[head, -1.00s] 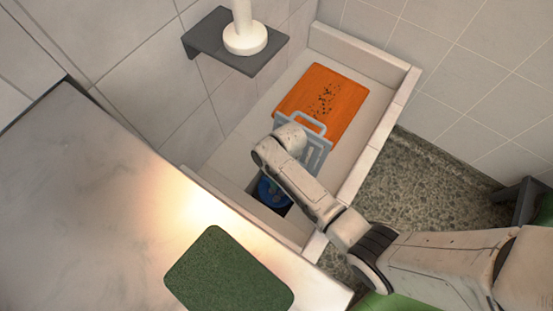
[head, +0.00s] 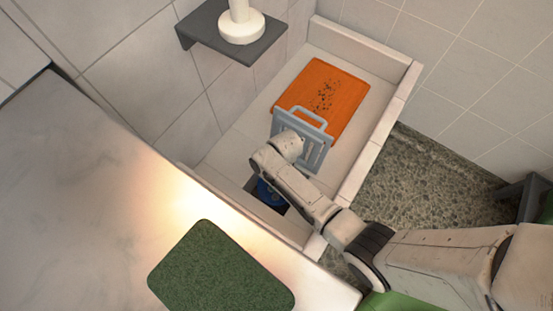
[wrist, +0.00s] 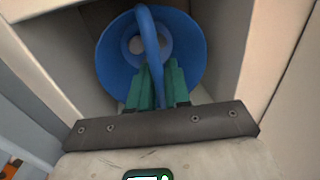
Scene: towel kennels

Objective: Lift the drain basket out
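The blue drain basket (head: 268,192) sits down in a square opening in the trough floor, partly hidden by my arm in the head view. In the wrist view, the basket (wrist: 188,50) is a round blue bowl with a pale centre and an arched handle (wrist: 149,40). My gripper (wrist: 157,75) has green fingers close together, one on each side of the handle, with little or no gap showing. I read it as shut on the handle. In the head view the fingers are hidden behind my wrist.
A grey grate with a handle (head: 318,146) stands or leans beside the opening, close to my wrist. An orange mat (head: 330,92) with dark specks lies beyond it. The trough has raised tiled walls (head: 385,135). A green pad (head: 222,270) lies on the counter; a grey shelf (head: 235,38) juts from the wall.

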